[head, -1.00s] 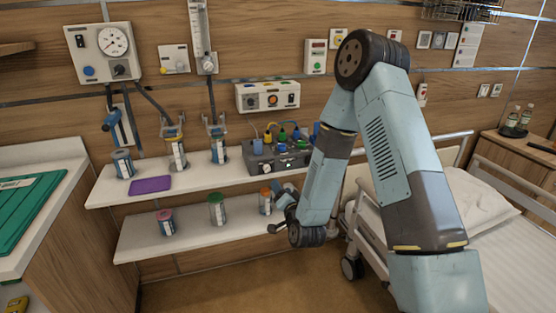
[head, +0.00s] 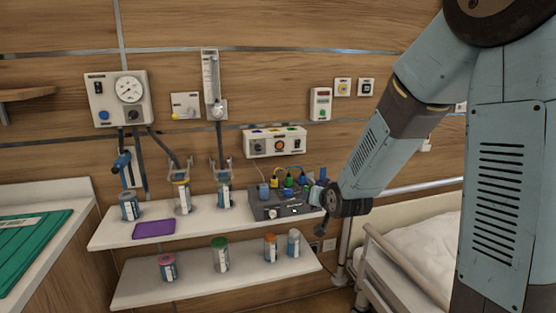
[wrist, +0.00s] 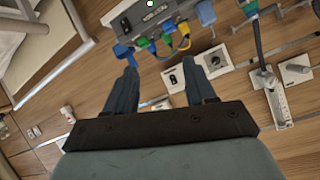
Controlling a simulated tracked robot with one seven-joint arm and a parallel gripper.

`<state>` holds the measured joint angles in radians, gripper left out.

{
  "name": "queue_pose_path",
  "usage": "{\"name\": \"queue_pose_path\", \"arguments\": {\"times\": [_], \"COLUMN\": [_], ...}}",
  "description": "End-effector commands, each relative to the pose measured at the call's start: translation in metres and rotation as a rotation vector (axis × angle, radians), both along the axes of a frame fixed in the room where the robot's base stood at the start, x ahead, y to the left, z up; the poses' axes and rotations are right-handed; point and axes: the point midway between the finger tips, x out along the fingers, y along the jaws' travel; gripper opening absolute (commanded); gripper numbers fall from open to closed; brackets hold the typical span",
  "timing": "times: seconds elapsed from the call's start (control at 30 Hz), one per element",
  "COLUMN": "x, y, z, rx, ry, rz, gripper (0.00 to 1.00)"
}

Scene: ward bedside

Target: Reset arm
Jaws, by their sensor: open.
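My arm comes in from the right of the head view. My gripper (wrist: 158,88) shows in the wrist view with its two blue fingers apart and nothing between them. In the head view the gripper end (head: 323,215) is small and partly hidden by my wrist, just right of the dark control box. The dark control box (head: 268,212), with coloured plugs and cables, stands on the right of the upper shelf. It also shows in the wrist view (wrist: 140,14), beyond the fingertips.
The upper shelf (head: 110,238) holds several canisters and a purple pad (head: 154,229). The lower shelf (head: 140,294) holds several capped jars. A bed (head: 415,240) stands at the right. A counter with a green board (head: 30,240) is at the left. Gauges and panels line the wall.

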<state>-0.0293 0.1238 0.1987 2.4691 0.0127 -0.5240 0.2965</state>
Motion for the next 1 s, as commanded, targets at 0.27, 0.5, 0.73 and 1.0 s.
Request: {"name": "queue_pose_path", "arguments": {"times": [0.27,0.5,0.73,1.0], "x": [-0.044,-0.095,-0.154,-0.234], "y": [-0.033,-0.061,-0.085,-0.108], "z": [0.047,0.080,0.107,0.129], "rx": [-0.115,-0.192,-0.246,-0.286], "ry": [0.104,0.207,0.309,0.433], "rz": [-0.011,-0.018,-0.021,-0.012], "gripper": [0.55,0.55,0.55,0.55]}}
